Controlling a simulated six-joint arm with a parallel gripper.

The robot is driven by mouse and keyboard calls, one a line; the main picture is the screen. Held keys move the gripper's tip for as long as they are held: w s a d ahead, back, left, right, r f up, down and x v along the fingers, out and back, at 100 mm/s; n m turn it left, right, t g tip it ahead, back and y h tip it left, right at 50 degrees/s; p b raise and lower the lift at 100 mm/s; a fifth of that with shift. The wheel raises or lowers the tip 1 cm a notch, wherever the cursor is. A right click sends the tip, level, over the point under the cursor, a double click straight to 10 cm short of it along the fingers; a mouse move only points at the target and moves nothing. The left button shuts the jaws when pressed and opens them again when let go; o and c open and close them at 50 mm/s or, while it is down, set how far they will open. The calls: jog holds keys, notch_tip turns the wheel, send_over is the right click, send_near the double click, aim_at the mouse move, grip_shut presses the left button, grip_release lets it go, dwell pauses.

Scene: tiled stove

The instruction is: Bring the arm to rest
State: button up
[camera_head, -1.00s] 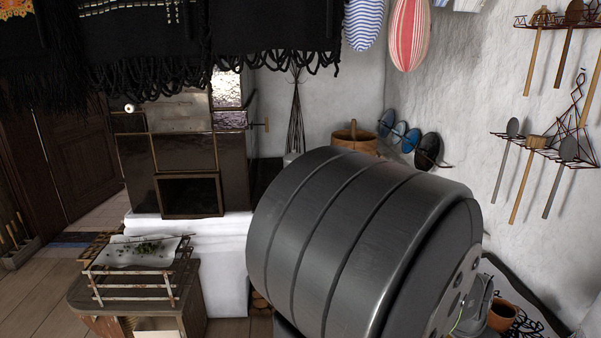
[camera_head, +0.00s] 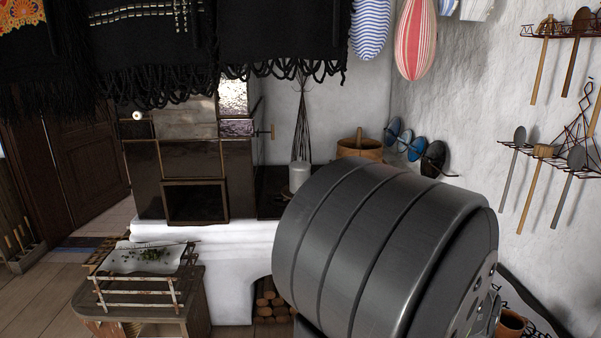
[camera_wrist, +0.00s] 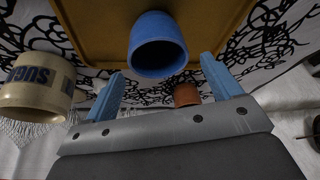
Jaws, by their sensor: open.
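My gripper (camera_wrist: 161,66) shows in the wrist view as two blue fingers spread wide apart, with nothing held between them. A blue cup (camera_wrist: 158,58) is beyond the fingertips, its dark opening facing the camera; whether a finger touches it, I cannot tell. In the head view my large dark grey arm link fills the lower right and the gripper is out of sight.
The wrist view shows a yellow-brown tray (camera_wrist: 97,30), a cream SUGAR container (camera_wrist: 35,88) by the left finger and a terracotta pot (camera_wrist: 186,95). In the head view, the tiled stove (camera_head: 192,160), a slatted rack (camera_head: 140,290) and hanging black textiles (camera_head: 280,35) surround the arm.

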jog(key=x, duration=0.3)
jog(key=shift+f, duration=0.25)
jog(key=s+d+r, duration=0.1)
jog(key=s+r, duration=1)
jog(key=s, duration=0.1)
jog(key=d+m+g, duration=0.2)
jog(key=d+m, duration=0.3)
jog(key=d, duration=1.1)
jog(key=w+f, duration=0.5)
jog(key=w, duration=0.2)
jog(key=shift+w+d+f, duration=0.15)
jog(key=shift+w+f, duration=0.15)
jog(key=o, duration=0.4)
